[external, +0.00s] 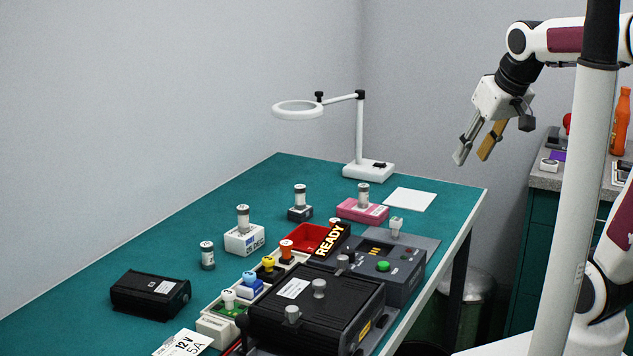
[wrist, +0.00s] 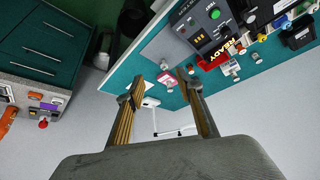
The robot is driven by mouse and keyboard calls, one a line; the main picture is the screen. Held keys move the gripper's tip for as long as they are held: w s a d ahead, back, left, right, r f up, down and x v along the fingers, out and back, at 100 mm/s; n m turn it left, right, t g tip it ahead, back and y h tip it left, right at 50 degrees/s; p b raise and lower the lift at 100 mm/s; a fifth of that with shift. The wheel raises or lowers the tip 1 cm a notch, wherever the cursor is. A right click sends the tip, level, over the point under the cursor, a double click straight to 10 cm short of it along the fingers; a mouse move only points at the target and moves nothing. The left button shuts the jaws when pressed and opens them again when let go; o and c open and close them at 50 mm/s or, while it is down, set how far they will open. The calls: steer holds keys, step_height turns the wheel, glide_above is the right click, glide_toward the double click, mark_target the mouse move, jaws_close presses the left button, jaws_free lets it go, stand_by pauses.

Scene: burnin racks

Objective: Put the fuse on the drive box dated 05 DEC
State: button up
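Several upright fuse-like cylinders with grey tops and pale labels stand on the bench. One cylinder (external: 207,256) stands directly on the green top. Others stand on a white box (external: 240,241), a small dark box (external: 300,214) and a pink box (external: 362,211). The pink box also shows in the wrist view (wrist: 168,80). The boxes carry labels, but their dates are too small to read. Which box is dated 05 DEC I cannot tell. My gripper (external: 473,156) is open and empty, high above the bench's right end; its fingers also show in the wrist view (wrist: 162,82).
A magnifier lamp (external: 361,140) stands at the far end beside a white sheet (external: 410,199). A READY-marked tester (external: 397,272), a red tray (external: 307,238), a large black case (external: 315,312) and coloured-knob blocks crowd the near right. A black box (external: 150,295) lies left.

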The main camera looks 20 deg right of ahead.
steer(key=s+d+f+m, duration=0.1)
steer(key=s+d+f, duration=0.1)
steer(key=s, duration=0.4)
steer(key=s+d+f+h, duration=0.1)
steer(key=s+d+f, duration=0.2)
steer(key=s, duration=0.3)
steer(key=shift+s+d+f+m, duration=0.2)
steer(key=shift+s+f+m, duration=0.1)
steer(key=shift+f+m, duration=0.1)
